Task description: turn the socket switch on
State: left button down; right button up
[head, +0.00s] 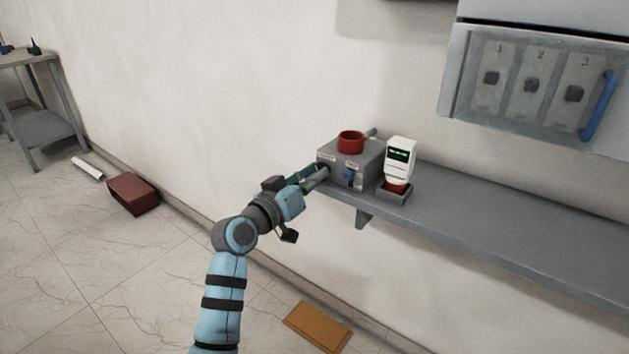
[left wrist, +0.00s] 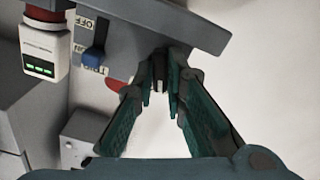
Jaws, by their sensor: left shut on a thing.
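A grey control box (head: 340,158) with a red ring on top stands on the wall shelf. Its front carries a small blue switch (head: 349,177), which also shows in the left wrist view (left wrist: 95,54) near printed labels, one reading OFF. My left gripper (head: 322,172) is at the left part of the box's front. In the left wrist view its fingertips (left wrist: 160,84) are closed around a small dark knob (left wrist: 159,56) on the box, beside the blue switch. The fingers partly hide the knob. My right gripper is out of view.
A white meter with a green display (head: 400,157) stands in a small grey holder just right of the box. The grey shelf (head: 500,218) runs clear to the right. A wall cabinet (head: 530,85) hangs above. A red box (head: 132,194) lies on the floor.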

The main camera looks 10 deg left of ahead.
pick_arm(q)
jog(key=shift+f+m+b, duration=0.1)
jog(key=shift+m+b, duration=0.65)
jog(key=shift+m, duration=1.55)
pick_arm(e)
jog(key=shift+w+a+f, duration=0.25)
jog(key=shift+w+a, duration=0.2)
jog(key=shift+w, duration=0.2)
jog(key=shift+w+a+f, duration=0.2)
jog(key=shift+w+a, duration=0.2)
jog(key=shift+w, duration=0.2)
pick_arm(q)
jog(key=c, duration=1.9)
grip_release()
jog(key=v, duration=1.2)
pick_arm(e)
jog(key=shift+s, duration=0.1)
